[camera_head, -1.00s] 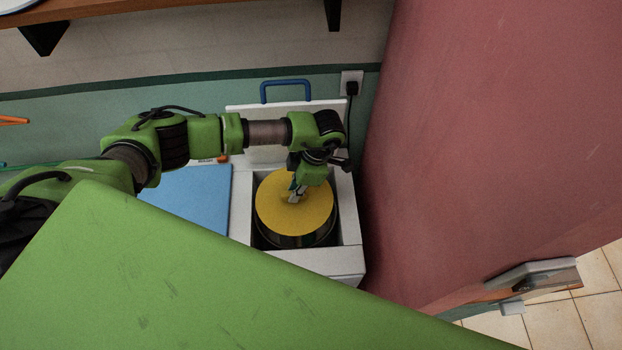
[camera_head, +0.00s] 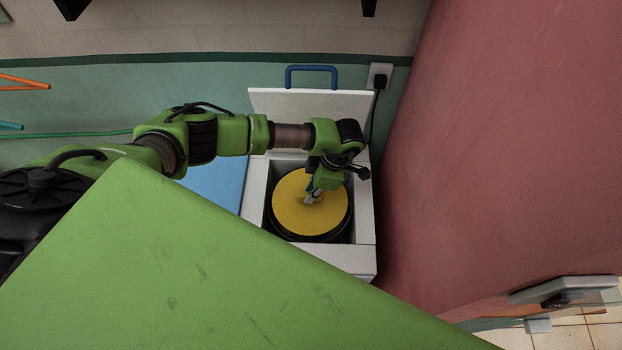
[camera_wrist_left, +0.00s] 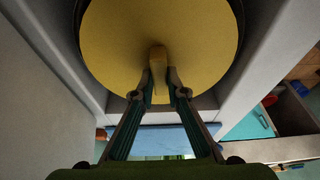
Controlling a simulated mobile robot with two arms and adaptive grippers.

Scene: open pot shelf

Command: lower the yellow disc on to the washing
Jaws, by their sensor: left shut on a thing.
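The yellow disc (camera_head: 295,218) lies roughly level in the mouth of a round black drum (camera_head: 310,240), inside a white top-opening box (camera_head: 365,215). My left gripper (camera_head: 312,198) comes down from above and is shut on a small knob at the middle of the disc. The left wrist view shows both fingers (camera_wrist_left: 158,82) on the knob (camera_wrist_left: 157,58), with the disc (camera_wrist_left: 205,40) beyond. The washing is hidden under the disc, so I cannot tell whether they touch. My right gripper is not in view.
The box's white lid (camera_head: 320,115) stands open behind, with a blue handle (camera_head: 312,70). A red wall (camera_head: 480,150) rises close on the right. A blue surface (camera_head: 215,188) adjoins the box on the left. A large green panel (camera_head: 220,280) blocks the front.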

